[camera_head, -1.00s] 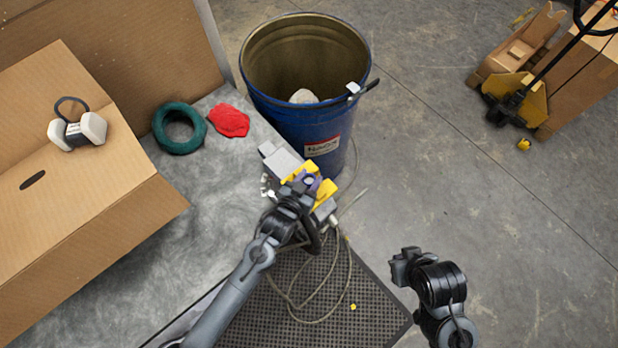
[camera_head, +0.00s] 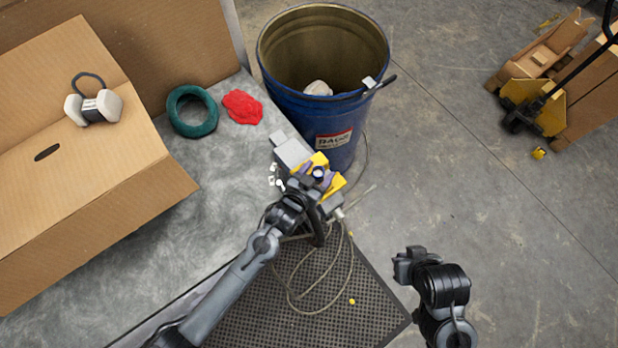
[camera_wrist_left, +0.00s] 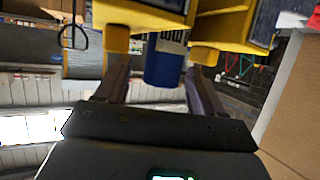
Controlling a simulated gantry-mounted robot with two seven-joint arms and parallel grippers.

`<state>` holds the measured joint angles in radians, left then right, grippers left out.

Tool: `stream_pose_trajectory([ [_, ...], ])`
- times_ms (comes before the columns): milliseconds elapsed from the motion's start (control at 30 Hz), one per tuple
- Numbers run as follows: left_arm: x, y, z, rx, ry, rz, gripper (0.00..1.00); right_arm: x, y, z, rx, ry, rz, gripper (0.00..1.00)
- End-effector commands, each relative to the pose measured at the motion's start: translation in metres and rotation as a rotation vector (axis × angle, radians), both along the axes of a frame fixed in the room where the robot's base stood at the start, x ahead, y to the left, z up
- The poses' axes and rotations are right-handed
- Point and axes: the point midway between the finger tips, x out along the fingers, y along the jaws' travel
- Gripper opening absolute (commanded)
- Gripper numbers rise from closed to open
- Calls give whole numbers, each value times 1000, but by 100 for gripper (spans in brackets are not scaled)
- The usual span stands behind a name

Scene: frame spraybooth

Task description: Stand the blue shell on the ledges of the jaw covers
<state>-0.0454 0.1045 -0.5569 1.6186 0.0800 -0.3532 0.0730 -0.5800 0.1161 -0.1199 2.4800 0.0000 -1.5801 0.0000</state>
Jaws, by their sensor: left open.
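The small blue shell (camera_head: 319,173) is at the yellow jaw covers (camera_head: 332,186) of a grey vise (camera_head: 292,152). In the left wrist view the blue shell (camera_wrist_left: 163,66) shows in the gap between the two yellow jaw covers (camera_wrist_left: 212,30). My left gripper (camera_head: 315,181) is open, with a purple finger on each side of the shell. Its fingers also show in the left wrist view (camera_wrist_left: 160,82). I cannot tell whether the shell rests on the ledges. My right gripper (camera_head: 402,266) is apart at the lower right, its jaws unclear.
A blue drum (camera_head: 300,110) stands right behind the vise. A green ring (camera_head: 180,121), a red cloth (camera_head: 242,107) and a large cardboard box (camera_head: 90,215) are to the left. A cable (camera_head: 292,296) loops over the black mat (camera_head: 350,318).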

Motion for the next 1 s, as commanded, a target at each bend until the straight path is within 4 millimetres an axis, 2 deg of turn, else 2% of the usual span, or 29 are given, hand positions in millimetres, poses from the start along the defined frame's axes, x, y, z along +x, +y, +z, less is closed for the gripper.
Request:
stream_pose_trajectory([
  [400, -56, 25, 23, -1, 0, -5, 71, 0, -2, -9, -8, 0, 6, 0],
  [600, -76, 34, 33, -1, 1, -6, 71, 0, -2, -12, -7, 0, 5, 0],
  [1000, -84, 37, 39, -3, -1, -6, 71, 0, 0, -12, -1, 0, 1, 0],
])
